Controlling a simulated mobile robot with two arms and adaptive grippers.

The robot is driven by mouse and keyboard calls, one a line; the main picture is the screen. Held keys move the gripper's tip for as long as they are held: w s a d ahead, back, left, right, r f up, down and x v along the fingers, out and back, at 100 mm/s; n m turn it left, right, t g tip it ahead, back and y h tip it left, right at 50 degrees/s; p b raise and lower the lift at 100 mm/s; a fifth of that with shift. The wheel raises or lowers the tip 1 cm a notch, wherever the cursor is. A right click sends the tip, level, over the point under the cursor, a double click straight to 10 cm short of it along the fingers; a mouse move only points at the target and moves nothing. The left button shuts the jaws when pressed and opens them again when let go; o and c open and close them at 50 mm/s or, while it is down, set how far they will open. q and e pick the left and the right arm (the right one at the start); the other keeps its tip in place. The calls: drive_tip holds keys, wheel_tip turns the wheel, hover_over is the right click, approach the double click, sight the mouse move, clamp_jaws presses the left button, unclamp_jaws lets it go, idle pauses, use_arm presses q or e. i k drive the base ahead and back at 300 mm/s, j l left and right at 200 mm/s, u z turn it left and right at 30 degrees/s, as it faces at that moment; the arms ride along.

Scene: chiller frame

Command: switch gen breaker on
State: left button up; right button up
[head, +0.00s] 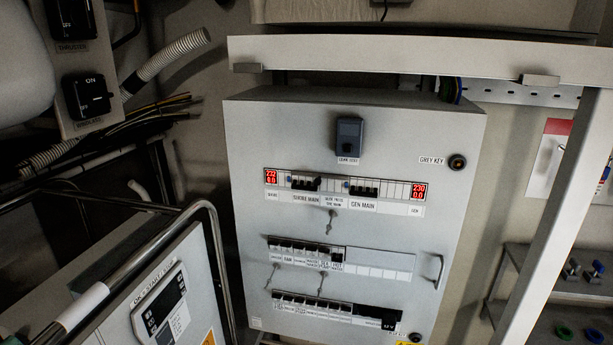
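The gen breaker (365,191) is a dark switch block labelled "GEN MAIN", in the top breaker row of a pale grey electrical panel (250,135). It sits right of the similar shore main breaker (305,184). Its lever is too small for me to tell whether it is up or down. A red display (418,191) at the right end of the row reads about 230 over 0.0. Another red display (270,177) at the left end reads about 232 over 0.0. Neither of my grippers is in view.
Two lower breaker rows and a door handle (436,270) are on the panel. A pale beam (400,58) crosses above it and a slanted post (560,210) stands right. A metal rail (213,250) and control box (165,305) stand at lower left. The panel's front looks unobstructed.

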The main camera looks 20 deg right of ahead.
sight(359, 193)
drive_tip(key=i+l+z, duration=0.65)
drive_tip(key=i+l, duration=0.15)
drive_tip(key=l+u, duration=0.15)
drive_tip(key=l, duration=0.15)
